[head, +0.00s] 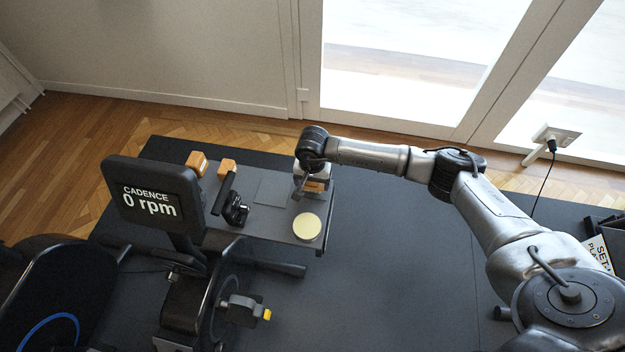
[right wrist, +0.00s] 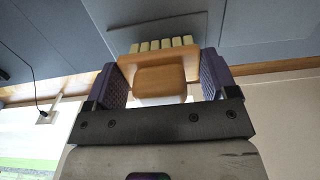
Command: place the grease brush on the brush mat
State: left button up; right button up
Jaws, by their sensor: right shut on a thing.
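My right gripper (head: 311,190) is over the right end of a grey bench top in the head view. In the right wrist view its two purple-padded fingers (right wrist: 160,82) are shut on the grease brush (right wrist: 160,72), a wooden block with a row of pale bristles pointing away from the gripper. In the head view only a bit of the brush's orange-brown wood (head: 314,186) shows below the gripper. A flat grey square, apparently the brush mat (head: 271,191), lies bare on the bench, left of the gripper. Whether the brush touches the bench is unclear. My left gripper is out of view.
A pale yellow disc (head: 307,226) lies at the bench's front right. Two orange-brown blocks (head: 227,167) (head: 196,162) stand at its back left. A black clamp-like part (head: 236,210) and an exercise machine's display (head: 152,203) stand left of the mat.

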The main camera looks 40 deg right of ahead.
jog(key=shift+f, duration=0.3)
jog(key=o, duration=0.9)
jog(key=shift+c, duration=0.2)
jog(key=shift+r, duration=0.25)
notch_tip(320, 180, up, 13)
jog(key=p, duration=0.3)
jog(key=shift+r+p, duration=0.15)
jog(key=shift+p, duration=0.25)
